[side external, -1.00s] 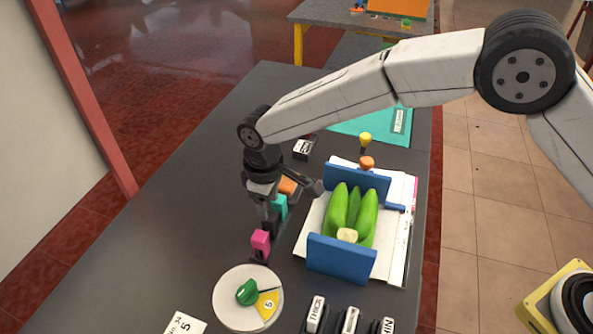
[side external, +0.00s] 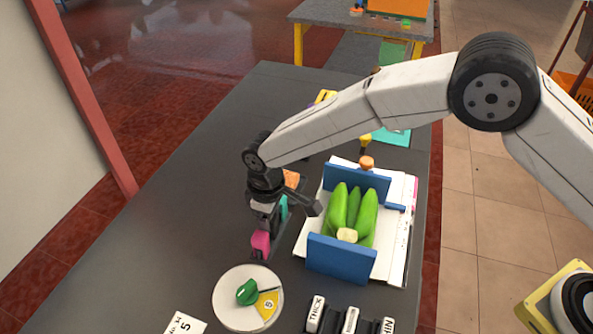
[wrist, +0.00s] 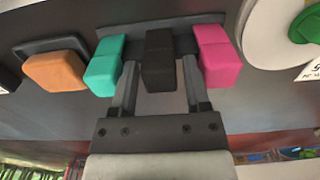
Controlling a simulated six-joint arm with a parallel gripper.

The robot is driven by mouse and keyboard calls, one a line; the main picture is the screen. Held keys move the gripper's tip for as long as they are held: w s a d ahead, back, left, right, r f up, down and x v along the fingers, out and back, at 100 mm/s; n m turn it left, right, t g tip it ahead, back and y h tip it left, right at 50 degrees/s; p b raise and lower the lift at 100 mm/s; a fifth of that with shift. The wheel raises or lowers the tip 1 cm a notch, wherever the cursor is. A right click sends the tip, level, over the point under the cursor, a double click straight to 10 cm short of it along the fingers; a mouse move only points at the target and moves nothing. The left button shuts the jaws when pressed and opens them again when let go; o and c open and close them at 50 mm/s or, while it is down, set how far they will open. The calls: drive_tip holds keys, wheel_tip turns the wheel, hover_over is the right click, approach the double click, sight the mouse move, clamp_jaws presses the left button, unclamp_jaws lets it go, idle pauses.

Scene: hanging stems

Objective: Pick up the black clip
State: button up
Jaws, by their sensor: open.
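The black clip (wrist: 160,60) sits on a dark rail between a teal clip (wrist: 105,62) and a magenta clip (wrist: 217,55) in the wrist view. My gripper (wrist: 159,75) is open, with one finger on each side of the black clip; a gap shows at each side, and I cannot tell if either finger touches it. In the side view my gripper (side external: 268,218) points down at the rail, behind the magenta clip (side external: 261,243) and beside the teal clip (side external: 283,208). The black clip is not distinguishable there against the dark fingers.
An orange clip (wrist: 54,70) sits beside the teal one. To the right, a blue holder (side external: 340,258) with green stems (side external: 355,212) stands on white sheets (side external: 398,240). A round white dish (side external: 232,312) is in front. Labelled black blocks (side external: 316,314) stand at the front edge.

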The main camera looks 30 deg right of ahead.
clamp_jaws()
drive_tip(key=shift+r, duration=0.1)
drive_tip(key=shift+r, duration=4.95)
drive_tip(key=w+d+r+m, duration=0.2)
drive_tip(key=d+m, duration=0.6)
drive_tip(key=m, duration=0.1)
drive_tip(key=w+d+r+m, duration=0.2)
drive_tip(key=d+r+m, duration=0.1)
drive_tip(key=d+m, duration=0.6)
drive_tip(key=shift+w+d, duration=0.15)
drive_tip(key=shift+w, duration=0.1)
